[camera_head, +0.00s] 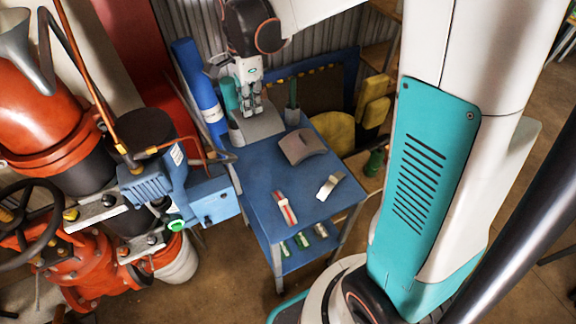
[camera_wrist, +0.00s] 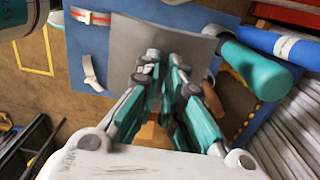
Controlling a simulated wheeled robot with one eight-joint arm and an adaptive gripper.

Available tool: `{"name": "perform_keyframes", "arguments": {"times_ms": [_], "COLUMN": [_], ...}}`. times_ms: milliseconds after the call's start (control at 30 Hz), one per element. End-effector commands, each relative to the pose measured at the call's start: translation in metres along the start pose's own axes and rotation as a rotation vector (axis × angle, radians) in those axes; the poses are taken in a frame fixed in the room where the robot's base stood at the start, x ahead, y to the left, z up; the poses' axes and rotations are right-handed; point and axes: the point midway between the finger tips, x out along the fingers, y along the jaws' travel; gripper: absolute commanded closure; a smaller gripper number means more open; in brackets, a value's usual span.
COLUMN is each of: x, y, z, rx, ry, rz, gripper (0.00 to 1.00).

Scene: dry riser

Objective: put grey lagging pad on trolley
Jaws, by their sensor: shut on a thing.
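The grey lagging pad (camera_head: 262,128) is a flat grey sheet at the back left of the blue trolley (camera_head: 262,180). My gripper (camera_head: 252,112) is above it, fingers pointing down, shut on its edge. In the wrist view the pad (camera_wrist: 135,40) extends beyond my gripper's fingers (camera_wrist: 165,75) and covers part of the blue trolley top (camera_wrist: 88,45). I cannot tell whether the pad touches the top. A curved grey-brown piece (camera_head: 302,146) lies on the trolley, right of the held pad.
A red-striped piece (camera_head: 284,208) and a cream curved piece (camera_head: 328,186) lie towards the trolley's front. A teal cylinder (camera_wrist: 255,65) and a blue roll (camera_head: 200,90) stand close to my gripper. Blue and red pipework (camera_head: 170,180) is left of the trolley.

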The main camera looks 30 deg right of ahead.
Motion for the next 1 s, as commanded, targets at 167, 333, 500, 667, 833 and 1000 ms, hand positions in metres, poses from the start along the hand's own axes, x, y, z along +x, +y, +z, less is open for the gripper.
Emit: {"name": "perform_keyframes", "arguments": {"times_ms": [167, 333, 500, 667, 833, 1000], "x": [0.023, 0.065, 0.107, 0.14, 0.155, 0.165], "y": [0.002, 0.001, 0.0, 0.0, 0.0, 0.0], "z": [-0.002, -0.002, -0.002, -0.003, -0.003, -0.003], "rx": [-0.008, -0.007, -0.006, -0.006, -0.006, -0.006], "ry": [0.008, 0.007, 0.006, 0.006, 0.006, 0.006], "rz": [-0.001, -0.001, -0.001, -0.002, -0.002, -0.002], "gripper": [1.0, 1.0, 1.0, 1.0, 1.0, 1.0]}}
